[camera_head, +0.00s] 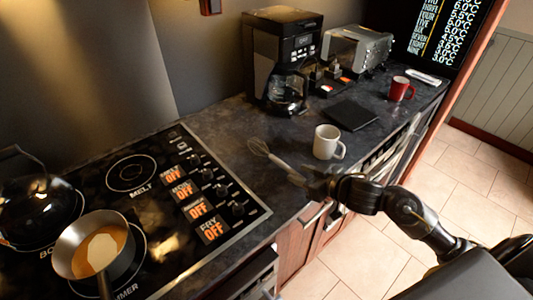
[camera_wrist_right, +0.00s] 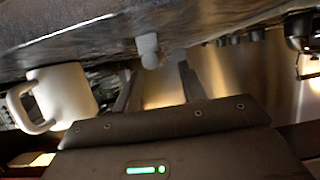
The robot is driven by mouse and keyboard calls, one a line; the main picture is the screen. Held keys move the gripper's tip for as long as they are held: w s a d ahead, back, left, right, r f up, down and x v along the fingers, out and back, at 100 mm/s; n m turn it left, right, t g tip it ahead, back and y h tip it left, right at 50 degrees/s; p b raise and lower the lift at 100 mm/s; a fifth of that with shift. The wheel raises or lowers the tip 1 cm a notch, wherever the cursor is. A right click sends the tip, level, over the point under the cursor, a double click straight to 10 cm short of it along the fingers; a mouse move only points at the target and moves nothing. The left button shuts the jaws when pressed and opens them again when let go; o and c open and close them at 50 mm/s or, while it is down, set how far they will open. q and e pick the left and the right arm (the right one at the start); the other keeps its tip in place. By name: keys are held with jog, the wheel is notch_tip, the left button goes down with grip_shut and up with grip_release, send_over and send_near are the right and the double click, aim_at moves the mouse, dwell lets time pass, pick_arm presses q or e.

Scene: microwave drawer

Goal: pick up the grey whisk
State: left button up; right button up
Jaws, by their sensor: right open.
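The grey whisk (camera_head: 272,158) lies on the dark countertop (camera_head: 232,152), its wire head toward the upper left and its handle toward my right gripper. My right gripper (camera_head: 308,180) is open, at or just beside the handle end, near the counter's front edge. In the right wrist view a pale rounded end (camera_wrist_right: 149,48), which looks like the whisk handle, shows just beyond and between the two open fingers (camera_wrist_right: 158,82). I cannot tell whether they touch it. My left gripper is not in view.
A white mug (camera_head: 326,142) stands close to my right gripper and also shows in the right wrist view (camera_wrist_right: 68,94). A cooktop with a pan (camera_head: 68,250) is at left. A coffee maker (camera_head: 268,50), toaster (camera_head: 357,45), dark flat board (camera_head: 349,115) and red mug (camera_head: 399,89) are behind.

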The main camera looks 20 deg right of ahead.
aim_at(293, 170)
jog(key=x, duration=0.5)
jog(key=shift+w+d, duration=0.1)
jog(key=shift+d, duration=0.05)
jog(key=shift+c, duration=0.4)
grip_shut()
